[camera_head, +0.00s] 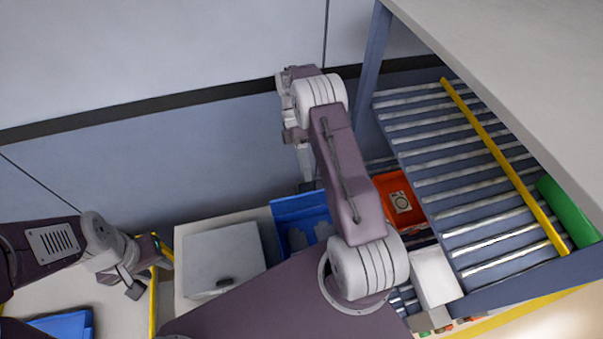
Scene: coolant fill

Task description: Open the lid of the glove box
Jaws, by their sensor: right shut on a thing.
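The glove box (276,243) is a blue open-topped box with grey glove shapes inside. A blue panel (297,207) at its back looks like its raised lid; where lid and wall meet is hard to make out. My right gripper (306,186) reaches down from above to the panel's top edge and is shut on it. The fingertips are small and partly hidden, and my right arm covers the box's right side. My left gripper (139,278) is at the lower left, away from the glove box, with its fingers apart and nothing seen between them.
A pale lidded case (222,258) with a dark handle stands left of the glove box. An orange bin (400,198) and a white box (436,277) are to the right, beside a roller conveyor (455,160). A blue bin (62,326) lies lower left. A wall stands behind.

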